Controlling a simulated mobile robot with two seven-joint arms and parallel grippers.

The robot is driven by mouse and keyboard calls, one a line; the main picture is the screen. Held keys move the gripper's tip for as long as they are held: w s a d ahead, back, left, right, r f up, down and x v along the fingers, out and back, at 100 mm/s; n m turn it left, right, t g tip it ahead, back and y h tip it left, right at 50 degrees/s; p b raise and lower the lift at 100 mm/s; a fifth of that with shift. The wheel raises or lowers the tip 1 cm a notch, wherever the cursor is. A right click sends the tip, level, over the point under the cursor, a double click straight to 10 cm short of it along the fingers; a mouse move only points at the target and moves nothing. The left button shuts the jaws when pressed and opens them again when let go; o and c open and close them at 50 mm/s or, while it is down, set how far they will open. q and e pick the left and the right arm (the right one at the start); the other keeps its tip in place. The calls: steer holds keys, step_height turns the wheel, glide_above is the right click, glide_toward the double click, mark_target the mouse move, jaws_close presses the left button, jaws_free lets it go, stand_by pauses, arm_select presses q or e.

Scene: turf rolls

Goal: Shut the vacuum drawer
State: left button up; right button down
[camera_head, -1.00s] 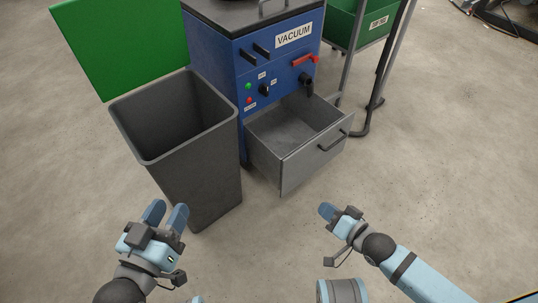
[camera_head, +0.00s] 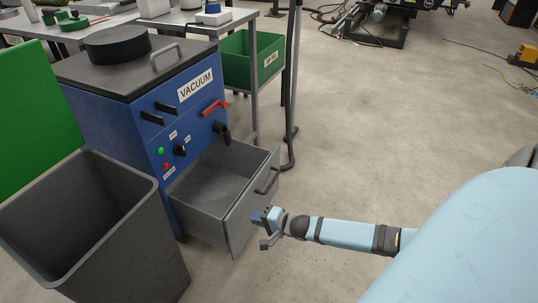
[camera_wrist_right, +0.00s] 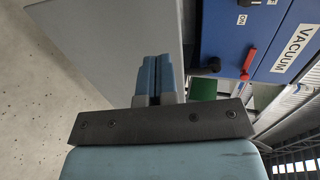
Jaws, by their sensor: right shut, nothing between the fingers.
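The blue vacuum machine (camera_head: 150,105) stands at the left in the head view, with its white VACUUM label (camera_head: 195,86). Its grey drawer (camera_head: 225,190) is pulled out at the bottom and looks empty. The drawer has a dark bar handle (camera_head: 267,180) on its front. My right gripper (camera_head: 257,217) is shut and empty at the drawer's front panel, below the handle. In the right wrist view the shut fingers (camera_wrist_right: 153,78) lie against or close before the grey panel (camera_wrist_right: 110,40); I cannot tell if they touch. My left gripper is not in view.
A grey bin (camera_head: 95,230) stands beside the machine at the left, with a green panel (camera_head: 35,115) behind it. A green crate (camera_head: 250,62) and a metal frame (camera_head: 292,90) stand behind the drawer.

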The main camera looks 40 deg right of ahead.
mark_target(235, 211)
steer(key=x, duration=0.1)
steer(key=b+x, duration=0.1)
steer(key=x, duration=0.2)
steer(key=shift+w+a+r+b, duration=0.2)
steer(key=shift+w+b, duration=0.1)
steer(key=shift+b, duration=0.1)
steer(key=shift+w+a+r, duration=0.1)
steer(key=shift+w+a, duration=0.15)
steer(key=shift+w, duration=0.35)
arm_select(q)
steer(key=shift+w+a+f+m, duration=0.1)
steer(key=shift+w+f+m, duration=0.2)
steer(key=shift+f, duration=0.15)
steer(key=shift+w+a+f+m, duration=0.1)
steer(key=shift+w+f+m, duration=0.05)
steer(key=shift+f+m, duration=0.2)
